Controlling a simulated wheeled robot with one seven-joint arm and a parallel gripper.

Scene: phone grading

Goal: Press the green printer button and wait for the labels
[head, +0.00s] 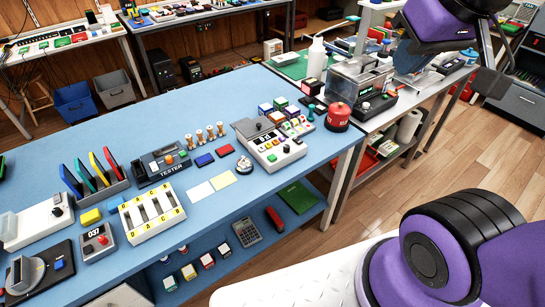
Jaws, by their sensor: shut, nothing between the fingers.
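A pale grey machine (270,143) with a small dark display, a round green button (272,158) and a dark knob stands on the blue bench; I cannot tell for sure that it is the printer. No label strip clearly shows coming out of it. The end of my arm hangs at the top right, over the grey side bench. My gripper (490,84) is a dark shape there, shut and empty, far to the right of the machine and apart from every object. Its fingertips are hard to make out.
A black tester (163,160), coloured upright boards (92,175) and a white lettered tray (152,215) stand left. A clear-lidded device (358,85) stands on the side bench. The blue bench's back half is bare.

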